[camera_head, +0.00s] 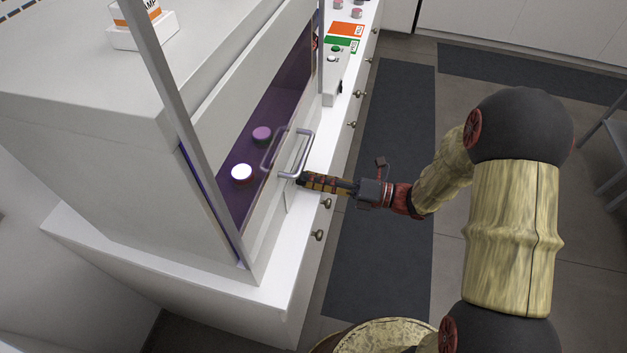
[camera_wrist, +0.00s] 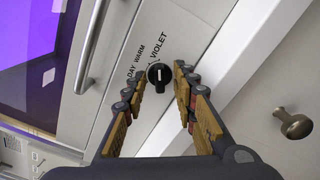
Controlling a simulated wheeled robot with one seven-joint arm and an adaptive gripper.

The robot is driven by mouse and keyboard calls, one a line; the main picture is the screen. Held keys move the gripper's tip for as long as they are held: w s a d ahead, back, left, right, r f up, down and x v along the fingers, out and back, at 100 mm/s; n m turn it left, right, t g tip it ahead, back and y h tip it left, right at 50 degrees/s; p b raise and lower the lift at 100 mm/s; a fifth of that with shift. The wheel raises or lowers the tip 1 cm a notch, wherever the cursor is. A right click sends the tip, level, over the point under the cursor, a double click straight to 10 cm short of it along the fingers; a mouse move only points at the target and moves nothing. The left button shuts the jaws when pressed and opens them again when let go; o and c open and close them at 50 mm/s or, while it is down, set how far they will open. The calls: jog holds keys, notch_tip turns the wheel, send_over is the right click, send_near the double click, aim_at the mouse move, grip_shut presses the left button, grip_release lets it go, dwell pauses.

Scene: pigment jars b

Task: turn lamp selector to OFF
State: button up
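The lamp selector (camera_wrist: 158,75) is a round black knob with a pale pointer mark, on the white front panel in the wrist view. The words DAY, WARM and VIOLET are printed beside it. No OFF label is readable, and I cannot tell for sure which word the mark points at. My gripper (camera_wrist: 161,78) is open, with one finger on each side of the knob and small gaps visible. Depth to the panel is hard to judge. In the head view my gripper (camera_head: 303,180) is at the cabinet front, below the sash handle, and hides the knob.
A metal handle (camera_head: 293,152) on the cabinet's glass front is close to my gripper. Inside, under violet light, stand a white-topped jar (camera_head: 242,173) and a purple jar (camera_head: 262,134). Drawer knobs (camera_head: 318,235) stick out below the counter. The floor mat (camera_head: 385,190) is clear.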

jog(key=shift+c, duration=1.3)
jog(key=c, duration=0.4)
grip_shut()
